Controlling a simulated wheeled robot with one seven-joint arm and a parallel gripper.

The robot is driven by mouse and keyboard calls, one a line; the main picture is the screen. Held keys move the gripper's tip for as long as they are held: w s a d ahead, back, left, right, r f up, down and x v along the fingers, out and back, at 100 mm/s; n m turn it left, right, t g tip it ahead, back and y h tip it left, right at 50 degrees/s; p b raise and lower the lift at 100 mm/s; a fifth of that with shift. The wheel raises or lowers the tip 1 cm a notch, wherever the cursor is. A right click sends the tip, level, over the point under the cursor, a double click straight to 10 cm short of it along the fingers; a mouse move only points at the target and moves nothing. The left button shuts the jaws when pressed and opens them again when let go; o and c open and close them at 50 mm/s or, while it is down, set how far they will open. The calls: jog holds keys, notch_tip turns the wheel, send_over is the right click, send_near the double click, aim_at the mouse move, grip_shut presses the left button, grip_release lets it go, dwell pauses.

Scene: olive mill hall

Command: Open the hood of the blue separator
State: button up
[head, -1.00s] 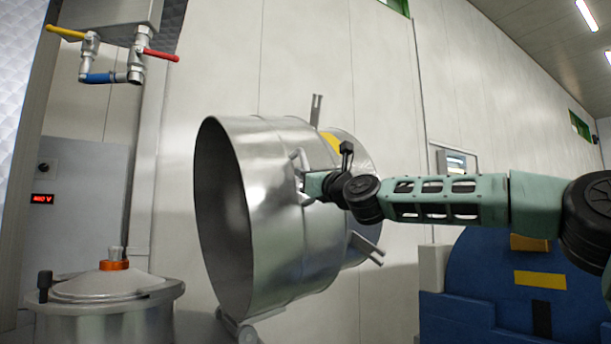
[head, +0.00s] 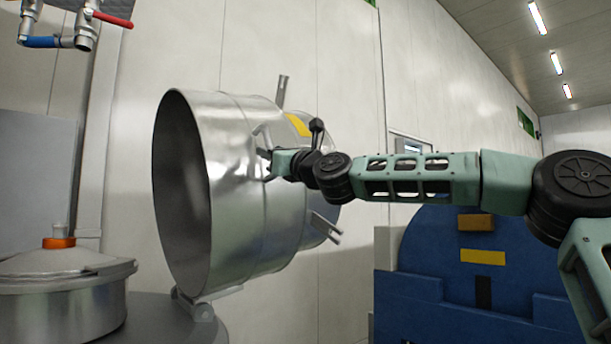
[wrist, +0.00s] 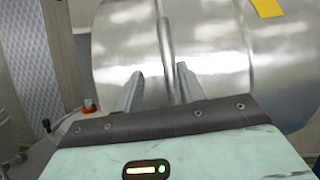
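The hood (head: 235,190) is a large shiny steel drum shape, tipped onto its side with its dark open mouth facing left. A hinge (head: 203,308) joins its lower edge to a grey deck. A steel lidded bowl (head: 75,290) with an orange top piece stands exposed to the left. My gripper (head: 268,164) is at the handle (head: 258,138) on the hood's side. In the wrist view, my gripper's (wrist: 158,85) two fingers stand apart with the handle bar (wrist: 165,45) between them, nearer the right finger. The separator's blue body is not clearly visible.
A large blue rounded machine (head: 430,260) with yellow plates stands at the right, behind my arm. Pipes with red and blue valve levers (head: 108,18) hang at upper left. A pale panel wall (head: 330,60) stands close behind the hood.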

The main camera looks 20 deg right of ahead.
jog(key=b+v, duration=0.5)
jog(key=v, duration=0.8)
jog(key=shift+f, duration=0.2)
jog(key=shift+s+d, duration=0.1)
jog(key=shift+d, duration=0.05)
